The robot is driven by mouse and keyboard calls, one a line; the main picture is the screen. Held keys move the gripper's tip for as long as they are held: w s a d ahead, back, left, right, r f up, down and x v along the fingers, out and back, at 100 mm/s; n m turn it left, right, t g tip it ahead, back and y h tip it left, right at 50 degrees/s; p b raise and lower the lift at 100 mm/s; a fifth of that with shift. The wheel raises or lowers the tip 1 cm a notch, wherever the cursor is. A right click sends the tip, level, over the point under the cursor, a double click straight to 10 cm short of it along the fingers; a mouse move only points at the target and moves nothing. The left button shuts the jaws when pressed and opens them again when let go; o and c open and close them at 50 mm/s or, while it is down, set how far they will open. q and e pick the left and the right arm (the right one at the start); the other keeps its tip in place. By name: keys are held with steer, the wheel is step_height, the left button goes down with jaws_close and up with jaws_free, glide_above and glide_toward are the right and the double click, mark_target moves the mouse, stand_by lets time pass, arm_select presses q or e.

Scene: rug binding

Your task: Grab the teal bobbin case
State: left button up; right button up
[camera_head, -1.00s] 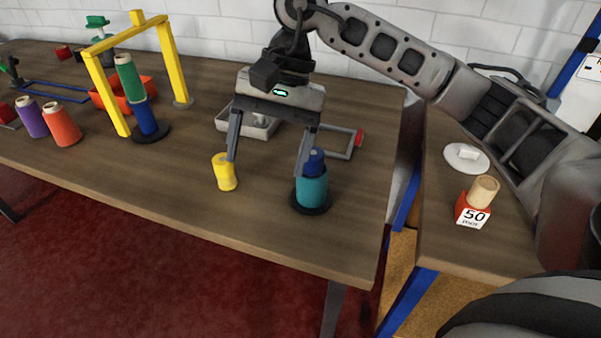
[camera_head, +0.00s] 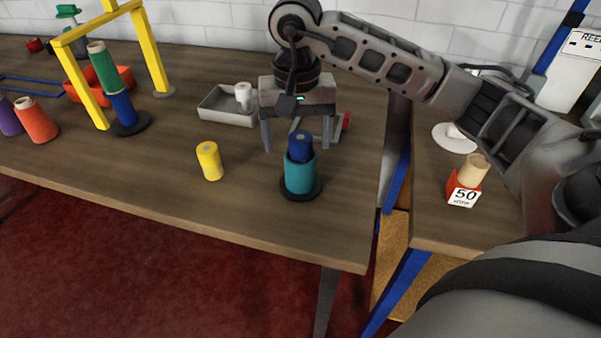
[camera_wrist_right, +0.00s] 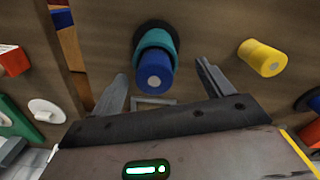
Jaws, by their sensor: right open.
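The teal bobbin case (camera_head: 299,178) stands upright on a black round base near the front right of the wooden table. A dark blue cylinder (camera_head: 300,147) sits on top of it. My right gripper (camera_head: 297,148) is open and empty, just behind the stack in the head view, with its fingers pointing down. In the right wrist view the teal case (camera_wrist_right: 170,42) shows behind the blue cylinder (camera_wrist_right: 155,72), and the stack lies between the two open fingers (camera_wrist_right: 160,72). I cannot tell whether the fingers touch it. My left gripper is not in view.
A yellow spool (camera_head: 209,161) stands to the left of the teal case. A grey tray (camera_head: 222,116) with a white piece lies behind it. A yellow frame (camera_head: 85,85) stands farther left. A side table on the right holds a red 50 block (camera_head: 464,190).

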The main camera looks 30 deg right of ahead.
mark_target(300, 156)
steer(key=f, duration=0.3)
steer(key=shift+s+d+f+p, duration=0.1)
steer(key=shift+s+f+p, duration=0.3)
steer(key=shift+f, duration=0.55)
steer(key=c, duration=1.2)
steer(key=shift+w, duration=0.1)
steer(key=shift+r, duration=0.2)
